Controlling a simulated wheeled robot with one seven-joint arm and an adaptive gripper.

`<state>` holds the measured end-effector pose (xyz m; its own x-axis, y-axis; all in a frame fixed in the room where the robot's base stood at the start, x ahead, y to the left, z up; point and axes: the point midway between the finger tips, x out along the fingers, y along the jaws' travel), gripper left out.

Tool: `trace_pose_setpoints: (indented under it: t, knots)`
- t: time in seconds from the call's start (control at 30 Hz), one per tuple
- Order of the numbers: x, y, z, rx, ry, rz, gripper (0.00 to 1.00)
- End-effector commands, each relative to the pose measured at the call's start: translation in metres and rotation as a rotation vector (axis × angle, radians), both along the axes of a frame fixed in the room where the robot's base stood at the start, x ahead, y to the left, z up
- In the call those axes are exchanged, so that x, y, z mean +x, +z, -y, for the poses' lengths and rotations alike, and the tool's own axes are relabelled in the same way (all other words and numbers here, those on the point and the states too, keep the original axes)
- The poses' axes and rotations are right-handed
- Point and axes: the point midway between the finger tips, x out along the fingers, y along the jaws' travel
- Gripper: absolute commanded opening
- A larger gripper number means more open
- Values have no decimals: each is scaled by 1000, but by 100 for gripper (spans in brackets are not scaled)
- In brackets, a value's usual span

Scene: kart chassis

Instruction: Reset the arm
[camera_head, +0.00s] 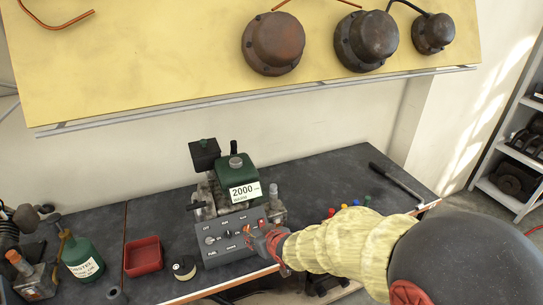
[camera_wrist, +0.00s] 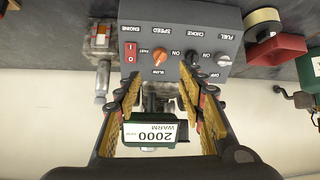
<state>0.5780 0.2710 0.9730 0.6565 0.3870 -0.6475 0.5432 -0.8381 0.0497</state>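My arm, in a cream sleeve, reaches in from the lower right in the head view. My gripper (camera_head: 268,242) is at the right part of a grey control panel (camera_head: 228,250) on the dark workbench. In the wrist view my gripper (camera_wrist: 160,90) has its two yellow-padded fingers apart, with nothing held between them. The panel (camera_wrist: 182,80) lies just beyond the fingertips, with an orange speed knob (camera_wrist: 160,55), choke and fuel knobs, and a red engine switch (camera_wrist: 130,50). I cannot tell whether a finger touches the panel.
A green engine unit (camera_head: 236,172) with a "2000" label stands behind the panel. A red tray (camera_head: 143,257), a black-and-yellow roll (camera_head: 184,268) and a green bottle (camera_head: 82,258) stand to the left. A dark-handled tool (camera_head: 396,184) lies at the right. The bench (camera_head: 330,165) is clear behind the coloured knobs.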

Motion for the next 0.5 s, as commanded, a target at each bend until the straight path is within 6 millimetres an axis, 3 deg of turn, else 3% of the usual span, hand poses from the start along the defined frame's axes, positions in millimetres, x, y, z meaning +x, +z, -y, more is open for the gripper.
trace_pose_setpoints:
  t: [0.17, 0.3, 0.37, 0.5]
  knots:
    - [-11, -18, 14, -66, -8, -64, 39]
    - [-55, -51, 51, -190, -47, -235, 39]
    - [-77, -48, 71, -237, -74, -305, 39]
    - [-128, -13, 125, -295, -165, -442, 39]
